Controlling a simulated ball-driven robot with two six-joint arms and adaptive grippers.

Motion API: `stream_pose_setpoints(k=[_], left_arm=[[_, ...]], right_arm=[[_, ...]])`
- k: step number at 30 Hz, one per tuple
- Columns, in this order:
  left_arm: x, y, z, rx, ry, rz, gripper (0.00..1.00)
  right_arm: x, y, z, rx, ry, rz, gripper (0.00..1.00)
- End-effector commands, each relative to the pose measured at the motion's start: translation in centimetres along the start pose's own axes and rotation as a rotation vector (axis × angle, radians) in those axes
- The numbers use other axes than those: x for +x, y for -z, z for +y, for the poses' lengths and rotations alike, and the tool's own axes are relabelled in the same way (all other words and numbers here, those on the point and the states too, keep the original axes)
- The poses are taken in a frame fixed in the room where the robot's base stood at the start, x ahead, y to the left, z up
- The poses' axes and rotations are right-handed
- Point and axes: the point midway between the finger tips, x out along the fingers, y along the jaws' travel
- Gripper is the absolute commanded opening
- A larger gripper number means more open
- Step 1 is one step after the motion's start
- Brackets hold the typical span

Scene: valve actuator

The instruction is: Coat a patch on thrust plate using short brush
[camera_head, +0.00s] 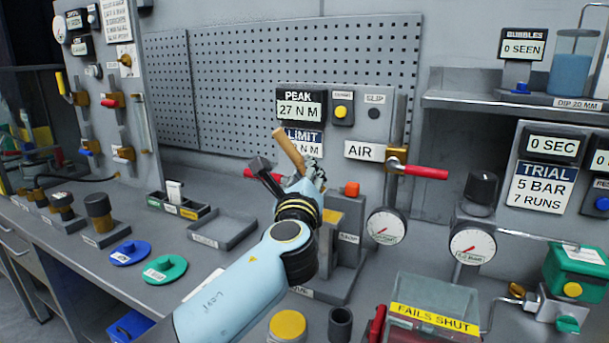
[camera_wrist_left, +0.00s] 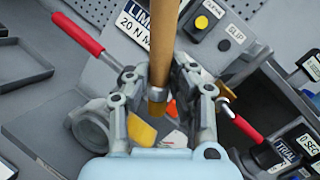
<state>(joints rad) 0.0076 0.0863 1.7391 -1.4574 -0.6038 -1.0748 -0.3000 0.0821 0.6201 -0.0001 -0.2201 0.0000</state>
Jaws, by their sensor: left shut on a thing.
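My left gripper (camera_head: 310,180) is above the middle of the bench, in front of the pegboard. It is shut on the short brush (camera_head: 288,150), whose tan wooden handle tilts up and left. In the left wrist view the brush handle (camera_wrist_left: 163,45) stands between the two fingers, with a metal band (camera_wrist_left: 157,94) at its lower end. The bristles cannot be made out clearly. Behind the gripper is a grey fixture (camera_head: 348,235) with a tan-yellow part, mostly hidden by my arm. I cannot tell which surface is the thrust plate. My right gripper is not in view.
A red lever (camera_head: 425,172) juts out beside the AIR label, and a gauge (camera_head: 387,226) sits below it. An empty grey tray (camera_head: 222,230), a blue disc (camera_head: 130,252) and a green disc (camera_head: 165,269) lie left. A clear box (camera_head: 432,296) stands front right.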

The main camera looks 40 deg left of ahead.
Motion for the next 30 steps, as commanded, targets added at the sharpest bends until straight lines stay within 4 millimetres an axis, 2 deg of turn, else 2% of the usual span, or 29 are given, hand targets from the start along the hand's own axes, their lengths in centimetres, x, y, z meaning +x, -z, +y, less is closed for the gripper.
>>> stream_pose_setpoints(k=[11, 21, 30], left_arm=[[0.1, -0.3, -0.2, 0.000, 0.000, 0.000, 0.00], [0.4, -2.8, -1.9, 0.000, 0.000, -0.001, 0.00], [0.4, -2.6, -1.8, 0.000, 0.000, 0.000, 0.00]], right_arm=[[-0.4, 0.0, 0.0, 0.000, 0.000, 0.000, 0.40], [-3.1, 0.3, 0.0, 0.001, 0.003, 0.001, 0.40], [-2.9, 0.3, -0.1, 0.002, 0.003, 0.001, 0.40]])
